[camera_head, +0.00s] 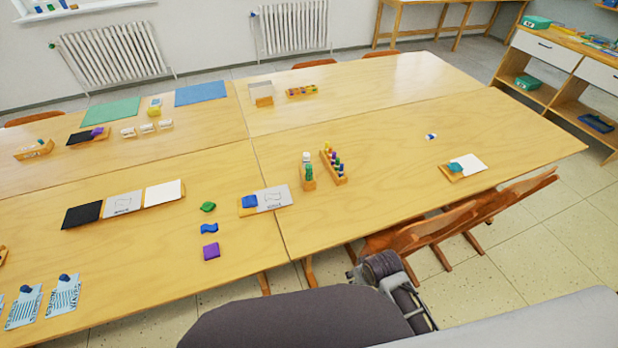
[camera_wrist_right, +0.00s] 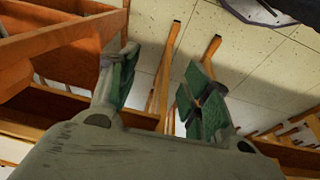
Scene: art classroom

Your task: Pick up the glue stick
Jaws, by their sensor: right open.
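No object is plain enough for me to name it surely as the glue stick. A small wooden holder (camera_head: 308,183) near the middle of the tables carries green and white upright items (camera_head: 308,167). Beside it is a wooden rack (camera_head: 340,180) with several small colour-capped upright pieces. A small white and blue item (camera_head: 431,136) lies alone to the right. My right gripper (camera_wrist_right: 163,88) is open and empty in the right wrist view, its green-padded fingers apart above chair parts and floor. In the head view my right arm is low, in front of the table edge. My left gripper is not seen.
Wooden chairs (camera_head: 408,238) stand at the table's near edge, close to my right arm. A tray with white paper (camera_head: 470,162) lies at the right. Coloured pieces (camera_head: 211,251) and cards (camera_head: 164,193) lie left.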

